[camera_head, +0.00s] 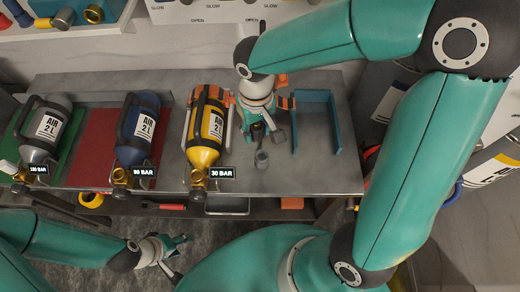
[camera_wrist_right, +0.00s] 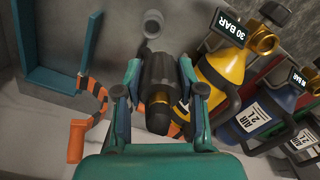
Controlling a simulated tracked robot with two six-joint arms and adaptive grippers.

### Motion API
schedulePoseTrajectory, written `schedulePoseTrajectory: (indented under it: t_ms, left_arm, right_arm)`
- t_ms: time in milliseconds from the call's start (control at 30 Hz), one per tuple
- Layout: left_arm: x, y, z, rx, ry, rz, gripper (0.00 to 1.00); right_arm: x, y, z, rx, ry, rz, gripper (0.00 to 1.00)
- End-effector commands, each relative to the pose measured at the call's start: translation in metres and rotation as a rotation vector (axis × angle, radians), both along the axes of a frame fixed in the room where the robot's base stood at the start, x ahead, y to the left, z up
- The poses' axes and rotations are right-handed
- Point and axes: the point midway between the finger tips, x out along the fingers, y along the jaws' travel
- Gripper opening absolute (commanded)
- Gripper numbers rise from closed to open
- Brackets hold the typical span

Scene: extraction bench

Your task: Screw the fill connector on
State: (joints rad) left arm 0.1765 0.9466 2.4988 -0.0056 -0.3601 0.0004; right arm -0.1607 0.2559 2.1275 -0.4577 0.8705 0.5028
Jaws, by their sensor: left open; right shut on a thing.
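My right gripper (camera_head: 263,130) is shut on the fill connector, a dark cylinder with a brass end (camera_wrist_right: 157,88), just above the bench and right of the yellow cylinder (camera_head: 206,130). An orange and black striped hose (camera_wrist_right: 98,100) runs beside it; its joint with the connector is hidden. The yellow cylinder, labelled 30 BAR, lies with its brass valve (camera_head: 198,177) toward the bench's front edge. The connector is apart from this valve. My left gripper (camera_head: 176,247) is open and empty, low in front of the bench.
A blue cylinder (camera_head: 137,128) lies on a red mat (camera_head: 89,147), and a grey cylinder (camera_head: 46,128) on a green mat (camera_head: 65,122). A small grey cup (camera_head: 262,160) stands near the right gripper. A teal bracket (camera_head: 297,128) stands on the right. The bench's front right is clear.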

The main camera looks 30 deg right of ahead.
Motion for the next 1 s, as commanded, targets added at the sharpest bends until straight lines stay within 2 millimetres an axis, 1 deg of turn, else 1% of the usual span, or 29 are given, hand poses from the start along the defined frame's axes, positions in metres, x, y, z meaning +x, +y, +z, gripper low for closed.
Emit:
schedulePoseTrajectory:
  t_ms: [100, 1000]
  left_arm:
    - [0.000, 0.000, -0.003, 0.000, 0.000, 0.000, 0.52]
    - [0.000, 0.000, -0.010, 0.000, 0.000, 0.000, 0.52]
  right_arm:
    - [0.001, 0.013, -0.001, 0.000, -0.002, 0.004, 0.00]
    - [0.009, 0.103, 0.000, -0.001, -0.001, 0.003, 0.00]
